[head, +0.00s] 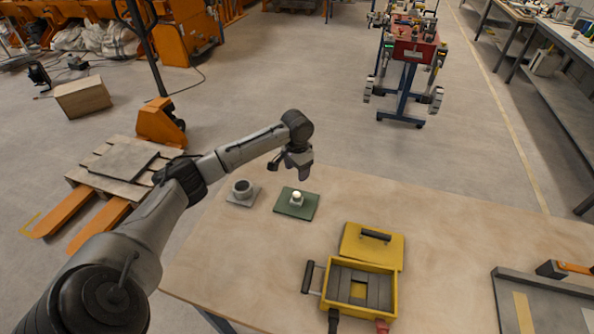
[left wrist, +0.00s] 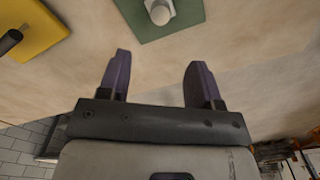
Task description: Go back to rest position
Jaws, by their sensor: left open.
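My left arm reaches in from the left of the head view. Its gripper (head: 288,169) hangs above the far left part of the wooden table (head: 440,230), behind a green plate with a pale round-topped knob (head: 297,197). In the left wrist view the two fingers of the left gripper (left wrist: 158,60) stand wide apart with nothing between them. The green plate (left wrist: 190,22) and its knob (left wrist: 160,12) lie at the top of that view, apart from the fingers. My right gripper shows in neither view.
A grey ring on a plate (head: 242,190) lies left of the green plate. An open yellow box (head: 392,290) and its lid (head: 350,240) lie nearer the front. A grey tray (head: 500,305) is at the right. The table's middle right is clear.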

